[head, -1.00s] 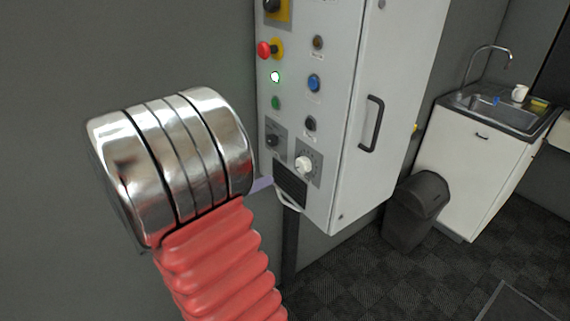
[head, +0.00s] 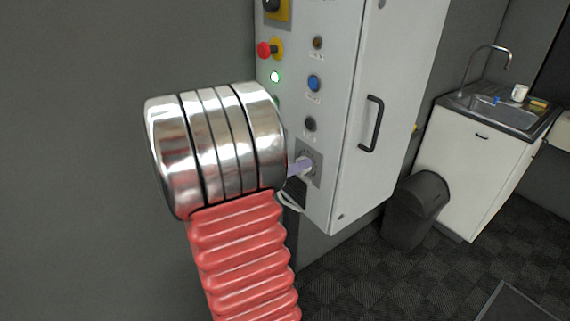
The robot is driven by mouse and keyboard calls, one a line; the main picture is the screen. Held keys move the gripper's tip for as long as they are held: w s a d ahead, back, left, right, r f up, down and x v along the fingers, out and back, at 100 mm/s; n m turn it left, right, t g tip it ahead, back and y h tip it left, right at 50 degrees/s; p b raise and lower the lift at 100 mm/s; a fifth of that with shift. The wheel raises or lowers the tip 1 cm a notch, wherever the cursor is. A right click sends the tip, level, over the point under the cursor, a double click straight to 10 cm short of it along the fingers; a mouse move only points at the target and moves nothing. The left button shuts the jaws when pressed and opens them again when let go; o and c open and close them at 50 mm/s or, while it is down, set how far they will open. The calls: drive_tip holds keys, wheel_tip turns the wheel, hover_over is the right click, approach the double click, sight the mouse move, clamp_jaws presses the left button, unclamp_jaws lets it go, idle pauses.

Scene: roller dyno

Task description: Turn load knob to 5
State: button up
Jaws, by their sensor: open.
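The load knob (head: 306,161) is a small white knob on a grey dial plate, low on the front of the white control cabinet. My arm's chrome and red end fills the left middle of the head view. My gripper (head: 297,169) pokes out past the chrome as a pale lilac finger, and its tip overlaps the knob in the picture. I cannot tell if it touches the knob. The rest of the gripper is hidden behind the chrome. The pointer and dial numbers are too small to read.
The cabinet (head: 350,190) also carries a red button (head: 264,50), a lit green lamp (head: 274,77), a blue button (head: 314,83), a black button (head: 310,124) and a black door handle (head: 372,124). A dark bin (head: 415,212) and a sink unit (head: 475,150) stand to the right.

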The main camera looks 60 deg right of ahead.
drive_tip(key=shift+s+d, duration=0.1)
drive_tip(key=shift+d, duration=0.1)
drive_tip(key=shift+c, duration=0.7)
drive_tip(key=c, duration=0.9)
drive_tip(key=shift+d, duration=0.15)
drive_tip(key=shift+c, duration=0.2)
